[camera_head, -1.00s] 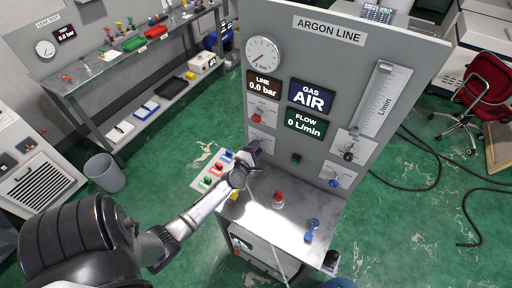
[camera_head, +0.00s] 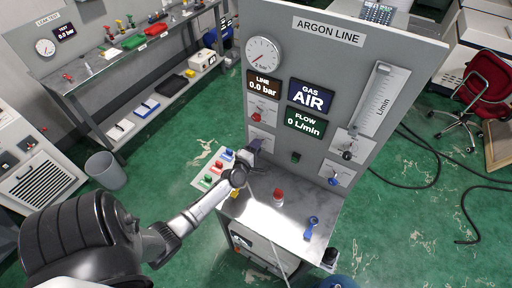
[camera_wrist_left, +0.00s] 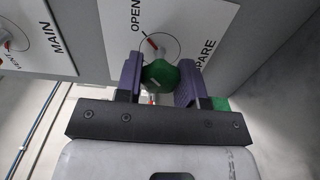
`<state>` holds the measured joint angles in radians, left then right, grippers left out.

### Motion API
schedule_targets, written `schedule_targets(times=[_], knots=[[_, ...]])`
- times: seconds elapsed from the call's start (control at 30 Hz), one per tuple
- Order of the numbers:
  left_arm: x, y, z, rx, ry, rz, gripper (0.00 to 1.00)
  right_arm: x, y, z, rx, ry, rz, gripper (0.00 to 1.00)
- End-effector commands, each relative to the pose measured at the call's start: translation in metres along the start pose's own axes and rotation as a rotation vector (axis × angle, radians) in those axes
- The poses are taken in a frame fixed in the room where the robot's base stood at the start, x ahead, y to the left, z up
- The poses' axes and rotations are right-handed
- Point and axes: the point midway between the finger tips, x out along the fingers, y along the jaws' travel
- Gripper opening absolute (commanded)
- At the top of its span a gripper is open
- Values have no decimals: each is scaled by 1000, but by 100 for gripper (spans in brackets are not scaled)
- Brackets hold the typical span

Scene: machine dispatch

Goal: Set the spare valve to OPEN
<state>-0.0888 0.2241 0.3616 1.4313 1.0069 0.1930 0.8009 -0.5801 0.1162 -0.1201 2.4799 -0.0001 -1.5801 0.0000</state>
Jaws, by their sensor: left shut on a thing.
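The spare valve has a green handle (camera_wrist_left: 160,76) in front of a white plate (camera_wrist_left: 183,22) with the words OPEN and SPARE. A red mark shows on the plate near OPEN. My left gripper (camera_wrist_left: 158,80) is shut on the green handle, with one purple finger on each side. In the head view my left gripper (camera_head: 254,149) is at the lower left of the ARGON LINE panel (camera_head: 281,75), and it hides the handle. The exact angle of the handle is hard to tell. My right gripper is not in view.
The MAIN valve plate (camera_wrist_left: 38,28) is left of the spare one in the wrist view. A metal shelf (camera_head: 258,213) below the panel carries a red-topped item (camera_head: 278,196) and a blue item (camera_head: 311,226). Red (camera_head: 257,117), black (camera_head: 347,155) and blue (camera_head: 334,181) knobs sit on the panel.

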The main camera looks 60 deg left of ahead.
Motion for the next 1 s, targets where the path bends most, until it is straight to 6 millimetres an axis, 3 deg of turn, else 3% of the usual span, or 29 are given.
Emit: schedule_targets(times=[0.1,0.13,0.37,0.73,1.0], knots=[[0,-1,0,2,0,-1,12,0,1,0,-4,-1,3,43],[0,-1,0,2,0,-1,39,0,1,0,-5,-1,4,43],[0,0,0,1,0,-1,61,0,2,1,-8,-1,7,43],[-8,-1,0,-1,0,-2,61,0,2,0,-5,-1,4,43],[-56,-2,0,-1,1,-3,61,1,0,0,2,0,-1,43]])
